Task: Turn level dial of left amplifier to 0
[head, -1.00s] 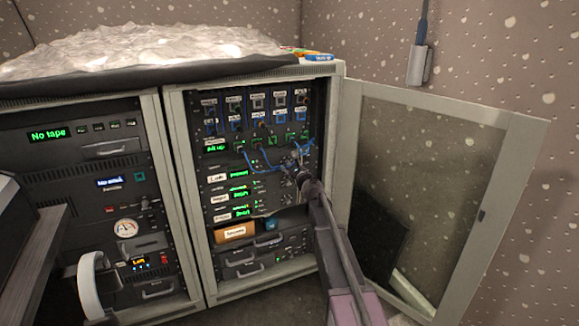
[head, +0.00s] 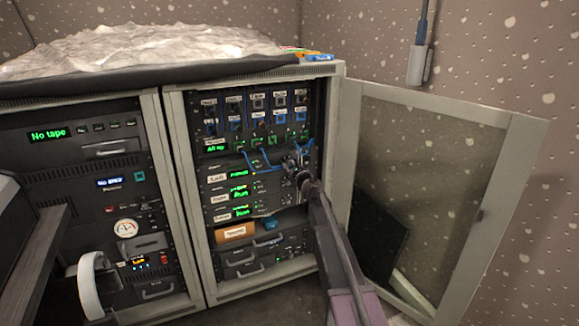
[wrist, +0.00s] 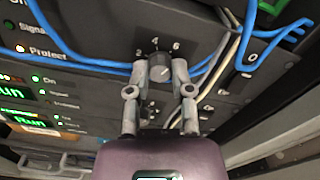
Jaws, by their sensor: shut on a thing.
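The left amplifier (head: 216,178) is the upper of several dark units with green displays in the right rack. Its "Left" label shows in the head view. My gripper (head: 290,165) is at the right side of that unit. In the wrist view my gripper (wrist: 161,74) is shut on a round grey level dial (wrist: 158,58), with one finger on each side. The marks 4 and 6 show above the dial. The fingers hide part of the scale, so I cannot read the pointer surely. My gripper and arm hide the dial in the head view.
Blue cables (wrist: 110,70) hang close to the fingers, and pale cables (wrist: 225,60) run to the right. The rack's glass door (head: 440,190) stands open at the right. A second amplifier (head: 218,197) is just below.

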